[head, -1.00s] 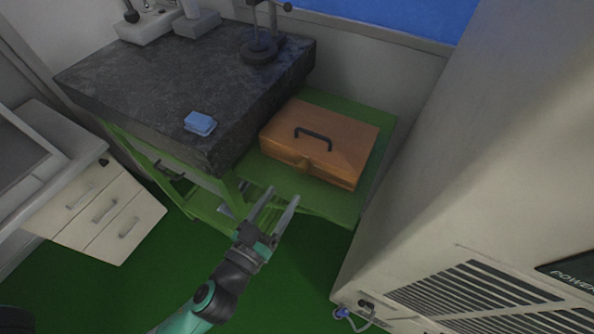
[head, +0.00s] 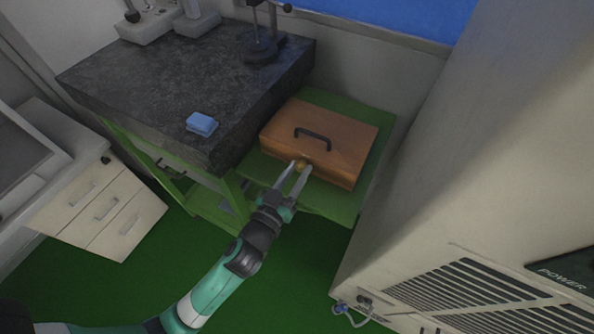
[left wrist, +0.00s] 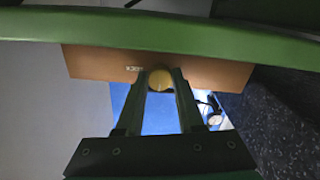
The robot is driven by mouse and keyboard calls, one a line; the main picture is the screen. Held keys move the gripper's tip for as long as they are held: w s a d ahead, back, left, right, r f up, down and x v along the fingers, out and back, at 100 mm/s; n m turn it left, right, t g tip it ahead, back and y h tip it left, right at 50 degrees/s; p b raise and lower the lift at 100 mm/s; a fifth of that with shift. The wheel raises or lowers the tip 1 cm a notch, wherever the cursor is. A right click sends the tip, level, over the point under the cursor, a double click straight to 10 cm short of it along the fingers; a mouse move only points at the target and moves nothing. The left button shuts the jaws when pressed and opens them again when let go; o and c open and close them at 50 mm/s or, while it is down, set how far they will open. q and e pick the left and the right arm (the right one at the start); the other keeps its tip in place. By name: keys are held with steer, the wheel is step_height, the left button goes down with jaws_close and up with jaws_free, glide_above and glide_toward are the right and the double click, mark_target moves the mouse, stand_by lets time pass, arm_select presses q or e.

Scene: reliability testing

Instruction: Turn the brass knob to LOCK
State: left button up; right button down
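A brass knob (head: 301,164) sits on the front face of an orange-brown wooden case (head: 335,143) with a dark handle on its lid. In the left wrist view the round knob (left wrist: 160,79) shows between the tips of my left gripper, against the case front (left wrist: 215,73). My left gripper (head: 297,168) has its two fingers apart, one on each side of the knob. I cannot tell whether the fingers touch it. A small label beside the knob is too small to read. My right gripper is not in view.
The case rests on a green shelf (head: 345,210) beside a dark granite block (head: 190,75) carrying a blue box (head: 201,123). A large beige cabinet (head: 480,190) stands close on the right. White drawers (head: 105,205) are at the left.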

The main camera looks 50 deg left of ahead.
arm_select(q)
jaws_close()
steer(key=shift+m, duration=0.4)
steer(key=m, duration=0.3)
steer(key=shift+m+p, duration=0.3)
steer(key=shift+p, duration=0.1)
steer(key=m+p, duration=0.1)
steer(key=m, duration=0.3)
steer(key=shift+r, duration=0.1)
steer(key=m+p, duration=0.1)
steer(key=m, duration=0.4)
steer(key=shift+m+p, duration=0.7)
steer(key=shift+m, duration=1.6)
